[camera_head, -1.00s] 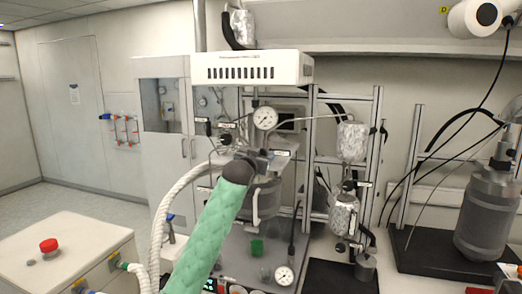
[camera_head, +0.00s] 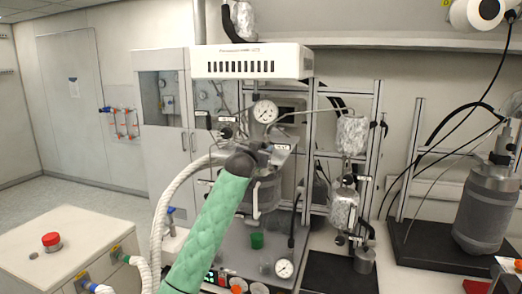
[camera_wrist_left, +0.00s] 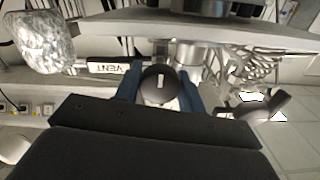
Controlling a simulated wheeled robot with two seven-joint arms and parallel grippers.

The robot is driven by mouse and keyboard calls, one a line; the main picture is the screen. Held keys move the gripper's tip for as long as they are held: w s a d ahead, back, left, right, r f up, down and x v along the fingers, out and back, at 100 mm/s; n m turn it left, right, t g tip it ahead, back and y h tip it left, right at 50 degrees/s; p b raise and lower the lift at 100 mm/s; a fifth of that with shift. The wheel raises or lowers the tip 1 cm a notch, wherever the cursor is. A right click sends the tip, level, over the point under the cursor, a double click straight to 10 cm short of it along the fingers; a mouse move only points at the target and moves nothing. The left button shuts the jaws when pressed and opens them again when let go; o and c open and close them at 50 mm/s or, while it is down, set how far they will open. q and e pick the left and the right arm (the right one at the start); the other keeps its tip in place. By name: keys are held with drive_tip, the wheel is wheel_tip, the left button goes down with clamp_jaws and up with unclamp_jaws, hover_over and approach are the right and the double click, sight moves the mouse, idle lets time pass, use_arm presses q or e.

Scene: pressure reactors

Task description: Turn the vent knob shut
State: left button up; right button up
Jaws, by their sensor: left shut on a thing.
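The vent knob (camera_wrist_left: 158,88) is round and black with a short pale mark on its face. In the left wrist view it sits between the two blue fingers of my left gripper (camera_wrist_left: 159,78), which is shut on it. The pale mark stands about upright in that view. A label reading VENT (camera_wrist_left: 106,67) is just left of the knob. In the head view my green-sleeved left arm reaches the reactor head below the pressure gauge (camera_head: 264,111); the arm hides the knob and most of the fingers. My right gripper is not in view.
A black lever-like handle (camera_wrist_left: 268,107) is close to the right of the fingers. A foil-wrapped vessel (camera_head: 351,135) stands right of the reactor. A white hose (camera_head: 160,215) runs left of my arm. A cabinet with a red button (camera_head: 51,240) is at lower left.

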use_arm(q)
drive_tip(key=m+b, duration=0.2)
drive_tip(key=m, duration=0.2)
drive_tip(key=shift+a+f, duration=0.1)
drive_tip(key=m+b, duration=0.1)
drive_tip(key=m, duration=0.2)
drive_tip(key=shift+m+b, duration=0.3)
drive_tip(key=shift+b, duration=0.1)
drive_tip(key=shift+m, duration=0.4)
drive_tip(key=shift+m+b, duration=0.3)
drive_tip(key=shift+m, duration=4.3)
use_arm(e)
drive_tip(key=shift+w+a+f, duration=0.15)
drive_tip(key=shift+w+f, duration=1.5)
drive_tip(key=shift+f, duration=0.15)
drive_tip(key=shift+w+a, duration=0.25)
